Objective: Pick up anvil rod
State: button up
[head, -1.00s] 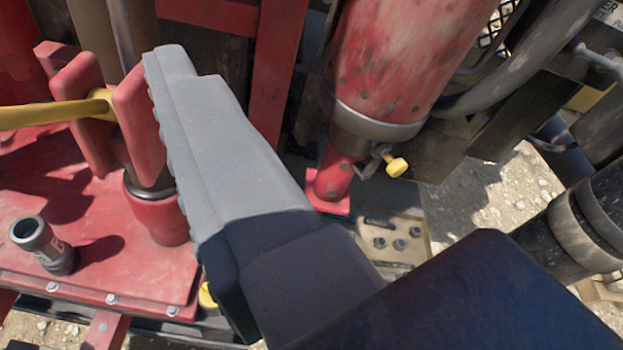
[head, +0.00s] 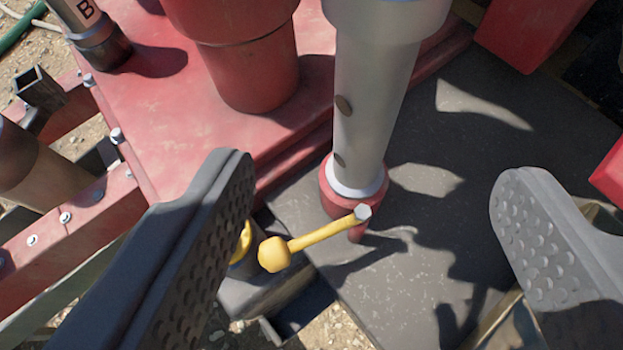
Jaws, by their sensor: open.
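My gripper (head: 372,172) is open, with one dark studded jaw at left and one at right. Between the jaws stands a pale grey cylinder (head: 370,110), its lower end in a red collar (head: 335,190). A yellow handle with a round knob (head: 308,242) sticks out at the foot of this cylinder, pointing lower left. Neither jaw appears to touch the cylinder or the handle. No label marks the anvil rod, so I cannot tell which part it is. The cylinder's top is out of view.
A red deck (head: 170,125) with a thick red cylinder (head: 245,65) lies at upper left. A dark tube marked B (head: 90,30) stands on it. A red bolted frame (head: 75,205) runs along the left. A dark flat plate (head: 440,190) lies at right, beside a red block (head: 610,175).

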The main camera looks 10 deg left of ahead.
aim_at(374, 86)
jog(key=b+x, duration=0.1)
jog(key=x, duration=0.8)
jog(key=shift+d+f+b, duration=0.1)
jog(key=shift+d+b, duration=0.05)
jog(key=shift+b, duration=0.15)
jog(key=x, duration=0.4)
jog(key=shift+w+d+b, duration=0.1)
jog(key=shift+w+b, duration=0.1)
jog(key=shift+b, duration=0.15)
jog(key=shift+s, duration=0.1)
grip_shut()
